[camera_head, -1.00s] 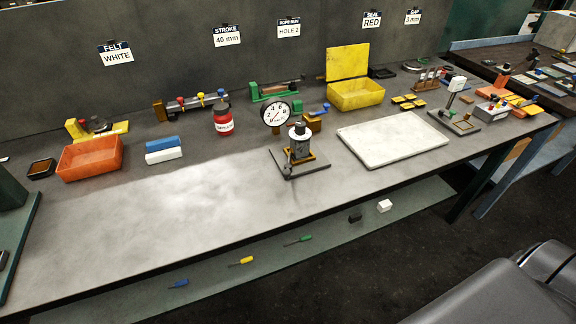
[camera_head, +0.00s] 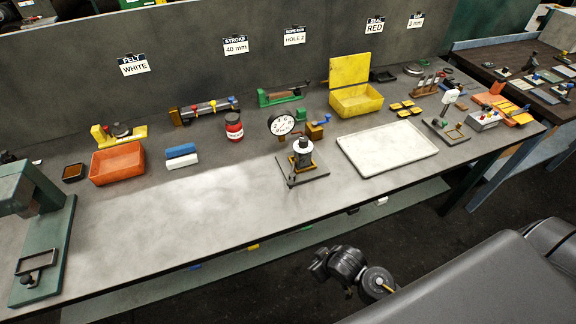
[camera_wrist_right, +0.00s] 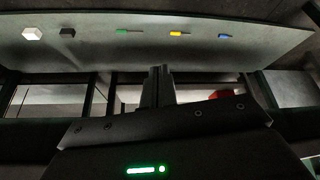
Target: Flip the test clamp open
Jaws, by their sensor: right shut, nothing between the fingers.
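A small fixture with a dark base plate and a raised white-topped lever (camera_head: 451,96) stands at the right of the bench in the head view; it looks like a clamp. A second fixture, a dark plate with a metal block and knob (camera_head: 302,154), stands mid-bench. I cannot tell for sure which is the test clamp. My right gripper (camera_wrist_right: 158,86) is shut and empty in the right wrist view, pointing towards the lower shelf. Dark jointed parts, likely of my right arm, show in front of the bench in the head view, well apart from both fixtures. My left gripper is out of view.
A white tray (camera_head: 343,140) lies between the fixtures. A dial gauge (camera_head: 282,123), red jar (camera_head: 234,127), orange bin (camera_head: 117,162) and yellow box (camera_head: 356,101) stand behind. A green press (camera_head: 48,245) is at left. The front-left bench is clear. Screwdrivers lie on the lower shelf (camera_wrist_right: 270,42).

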